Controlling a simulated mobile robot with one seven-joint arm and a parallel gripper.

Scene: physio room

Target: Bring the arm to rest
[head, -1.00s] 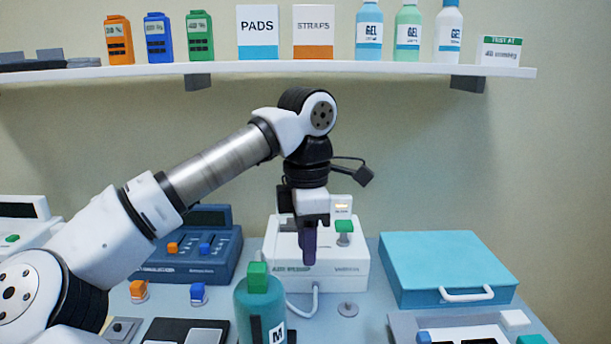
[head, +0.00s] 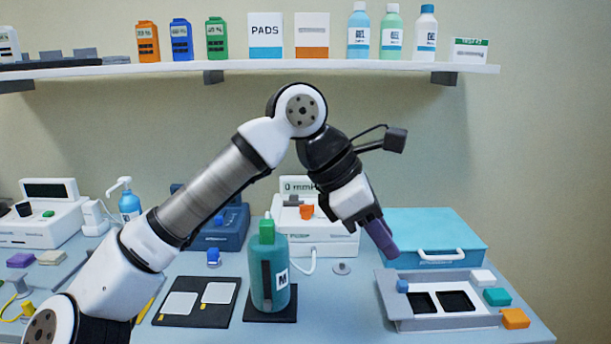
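My arm shows in the head view, reaching from the lower left up to a bent elbow and then down to the right. My gripper (head: 380,237) points down and right, tilted, above the bench near the grey tray.
A white device (head: 330,243) stands behind the gripper. A shelf (head: 300,68) runs above the arm.

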